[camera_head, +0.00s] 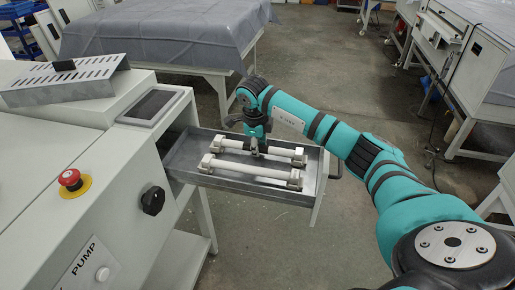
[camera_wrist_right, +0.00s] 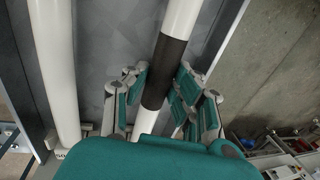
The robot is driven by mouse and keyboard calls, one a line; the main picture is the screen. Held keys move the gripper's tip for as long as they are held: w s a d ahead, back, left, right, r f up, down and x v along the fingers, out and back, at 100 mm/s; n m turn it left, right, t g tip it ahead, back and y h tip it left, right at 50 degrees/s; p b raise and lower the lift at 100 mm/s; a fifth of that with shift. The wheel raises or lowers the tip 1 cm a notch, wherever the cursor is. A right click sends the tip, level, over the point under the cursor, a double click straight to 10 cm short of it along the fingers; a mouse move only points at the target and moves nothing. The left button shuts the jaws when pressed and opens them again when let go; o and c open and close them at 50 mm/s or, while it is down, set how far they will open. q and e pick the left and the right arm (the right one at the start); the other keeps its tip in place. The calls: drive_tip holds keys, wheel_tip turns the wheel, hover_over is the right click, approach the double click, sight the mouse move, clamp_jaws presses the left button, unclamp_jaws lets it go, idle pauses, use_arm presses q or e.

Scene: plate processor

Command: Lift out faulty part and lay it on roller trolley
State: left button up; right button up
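Two white rollers lie side by side in a pulled-out metal tray (camera_head: 310,190). The nearer roller (camera_head: 240,172) is plain white where it shows. The farther roller (camera_head: 230,145) has a dark band (camera_wrist_right: 165,72) around it in the right wrist view; my arm partly hides it in the head view. My right gripper (camera_head: 258,148) points down at the middle of the farther roller. In the wrist view its fingers (camera_wrist_right: 160,92) stand on both sides of this roller beside the band. Whether they press on it is unclear. My left gripper is not in view.
The plate processor (camera_head: 90,180) stands at left, with a red emergency button (camera_head: 70,178) and black knob (camera_head: 152,200). A slotted metal cover (camera_head: 65,80) lies on top. A grey-covered table (camera_head: 165,35) stands behind. Floor right of the tray is open.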

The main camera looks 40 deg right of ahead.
clamp_jaws()
drive_tip(key=shift+r, duration=0.15)
